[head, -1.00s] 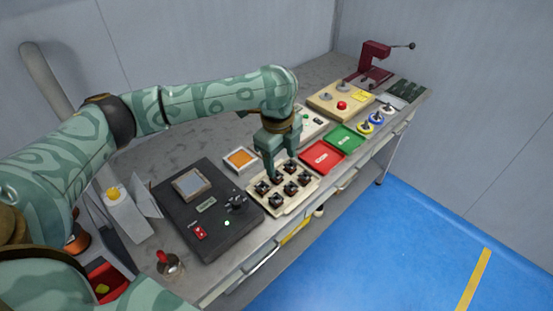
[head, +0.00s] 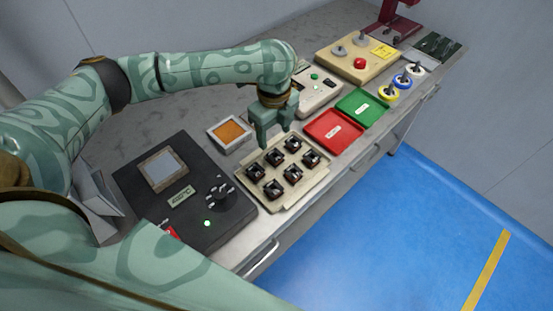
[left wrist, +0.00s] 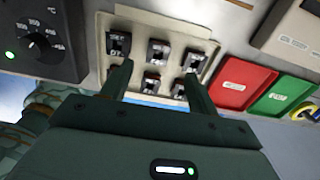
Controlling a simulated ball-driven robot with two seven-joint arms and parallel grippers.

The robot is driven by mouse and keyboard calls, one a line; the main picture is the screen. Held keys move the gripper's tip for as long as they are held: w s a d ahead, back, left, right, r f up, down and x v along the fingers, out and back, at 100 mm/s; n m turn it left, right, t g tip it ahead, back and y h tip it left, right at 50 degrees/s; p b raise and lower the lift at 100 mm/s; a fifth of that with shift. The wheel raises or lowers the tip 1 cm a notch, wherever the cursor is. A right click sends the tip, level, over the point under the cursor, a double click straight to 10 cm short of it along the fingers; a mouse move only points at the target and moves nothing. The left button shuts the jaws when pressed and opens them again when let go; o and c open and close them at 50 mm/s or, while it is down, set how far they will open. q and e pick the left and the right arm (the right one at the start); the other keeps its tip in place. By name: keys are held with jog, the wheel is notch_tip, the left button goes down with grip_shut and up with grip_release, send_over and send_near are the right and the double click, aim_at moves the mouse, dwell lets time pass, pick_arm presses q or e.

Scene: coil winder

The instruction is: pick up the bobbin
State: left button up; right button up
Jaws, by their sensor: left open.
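Several dark, square-ended bobbins stand in rows in a cream tray (head: 310,186) on the bench; one is the near-left bobbin (head: 273,190). The left wrist view shows them too, with a middle bobbin (left wrist: 158,52) between the lines of my fingers. My right gripper is not in view.
A black unit with a dial (head: 185,195) stands left of the tray. A red tray (head: 333,131) and a green tray (head: 361,107) lie to the right. An orange-topped box (head: 230,132) is behind. Coloured spools (head: 388,94) stand near the front edge.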

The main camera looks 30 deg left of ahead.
aim_at(275, 158)
pick_arm(q)
notch_tip(275, 158, down, 3)
jog(key=shift+f+b, duration=0.1)
jog(key=shift+b, duration=0.3)
jog(key=f+b, duration=0.2)
jog(key=f, duration=0.1)
jog(key=f+b, duration=0.1)
jog(key=shift+s+d+f, duration=0.15)
jog(key=shift+s+f, duration=0.1)
jog(key=shift+f, duration=0.4)
jog(key=shift+r, duration=0.2)
jog(key=c, duration=0.9)
jog(key=shift+c, duration=0.8)
